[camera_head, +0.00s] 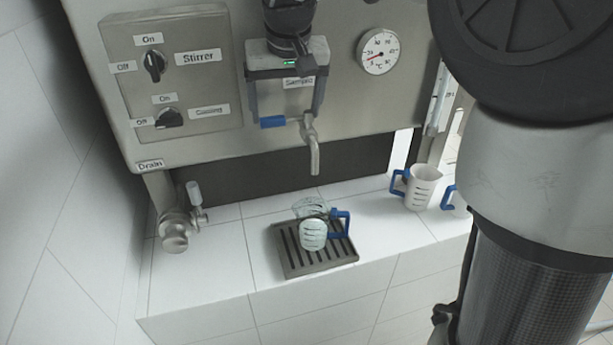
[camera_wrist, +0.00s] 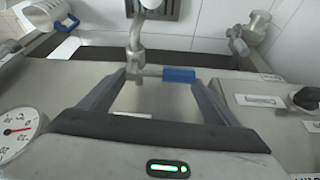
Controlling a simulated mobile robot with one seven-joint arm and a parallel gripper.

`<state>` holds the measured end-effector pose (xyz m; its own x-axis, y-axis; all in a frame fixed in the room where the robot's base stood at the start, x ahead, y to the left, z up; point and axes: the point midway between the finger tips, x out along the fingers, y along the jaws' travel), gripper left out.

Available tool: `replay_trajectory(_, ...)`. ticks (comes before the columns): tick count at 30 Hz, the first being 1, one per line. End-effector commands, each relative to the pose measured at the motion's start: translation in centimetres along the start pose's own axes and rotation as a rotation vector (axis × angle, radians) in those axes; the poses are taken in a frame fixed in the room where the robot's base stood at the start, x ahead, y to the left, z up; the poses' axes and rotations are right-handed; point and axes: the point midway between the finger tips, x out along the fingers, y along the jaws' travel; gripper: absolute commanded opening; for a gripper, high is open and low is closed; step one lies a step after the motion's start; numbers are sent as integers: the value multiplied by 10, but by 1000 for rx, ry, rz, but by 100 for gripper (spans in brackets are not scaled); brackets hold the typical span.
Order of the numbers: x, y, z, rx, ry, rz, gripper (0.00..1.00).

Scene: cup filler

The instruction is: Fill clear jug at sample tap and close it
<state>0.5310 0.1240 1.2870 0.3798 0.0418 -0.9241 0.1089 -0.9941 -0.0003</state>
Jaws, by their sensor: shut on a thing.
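The sample tap (camera_head: 313,150) hangs from the steel panel with its spout pointing down. Its blue handle (camera_head: 272,122) lies crosswise to the spout. My gripper (camera_head: 287,117) is at the tap, its fingers on either side of the tap top and handle, shut on them. The wrist view shows the blue handle (camera_wrist: 178,75) and the spout (camera_wrist: 135,38) between and beyond my fingers. The clear jug (camera_head: 313,236) with a blue handle stands upright on the drip tray (camera_head: 290,266) below the spout. Its lower part looks pale, as if holding liquid. No stream shows from the spout.
A white jug (camera_head: 424,187) with a blue handle stands on the tiled ledge at right. A drain valve (camera_head: 177,230) is at lower left. A switch panel (camera_head: 166,75) and a dial gauge (camera_head: 378,51) flank my gripper.

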Motion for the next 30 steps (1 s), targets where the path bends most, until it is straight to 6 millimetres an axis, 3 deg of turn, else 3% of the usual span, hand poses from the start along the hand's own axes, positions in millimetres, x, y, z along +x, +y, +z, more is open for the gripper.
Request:
replay_trajectory(1,0,0,0,2,2,-2,60)
replay_trajectory(2,0,0,0,2,2,-2,89)
replay_trajectory(4,0,0,0,1,2,-2,100)
replay_trajectory(11,-1,0,0,0,1,-1,100)
replay_trajectory(16,-14,0,-1,-1,4,-1,100)
replay_trajectory(30,-124,0,-1,-1,6,-2,100)
